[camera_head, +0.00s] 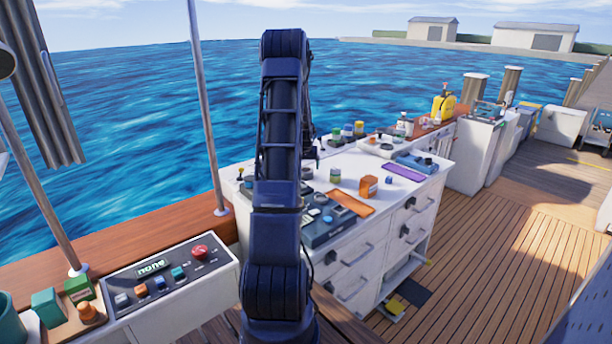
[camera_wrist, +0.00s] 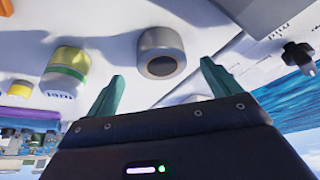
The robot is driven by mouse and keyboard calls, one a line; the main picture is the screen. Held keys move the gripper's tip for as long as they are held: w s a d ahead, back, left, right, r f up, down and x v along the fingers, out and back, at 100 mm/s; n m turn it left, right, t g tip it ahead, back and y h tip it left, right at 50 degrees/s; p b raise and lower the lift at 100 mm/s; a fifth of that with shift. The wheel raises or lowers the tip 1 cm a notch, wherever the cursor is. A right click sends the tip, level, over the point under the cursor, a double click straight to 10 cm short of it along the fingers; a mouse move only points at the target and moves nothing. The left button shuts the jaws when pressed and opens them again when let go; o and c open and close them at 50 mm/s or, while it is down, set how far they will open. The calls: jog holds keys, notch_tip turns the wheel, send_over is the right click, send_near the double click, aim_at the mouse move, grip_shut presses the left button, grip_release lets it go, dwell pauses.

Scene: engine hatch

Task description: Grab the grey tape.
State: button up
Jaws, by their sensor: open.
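The grey tape (camera_wrist: 162,36), a short grey roll with a dark round centre, sits on the white top in the wrist view. My gripper (camera_wrist: 163,72) is open, with its teal fingers spread to either side in the picture. The tape shows in the gap between and beyond the fingertips, and nothing is held. I cannot tell how far the tips are from it. In the head view my arm covers the gripper, and I cannot make out the tape for certain there.
A jar with a yellow and green label (camera_wrist: 67,72) stands left of the tape in the wrist view. A black fitting (camera_wrist: 297,56) is at the right.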

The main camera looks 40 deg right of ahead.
aim_at(306, 170)
jog(key=shift+x, duration=2.6)
jog(key=shift+w+r, duration=0.1)
jog(key=shift+w, duration=0.05)
jog(key=shift+c, duration=0.4)
jog(key=c, duration=1)
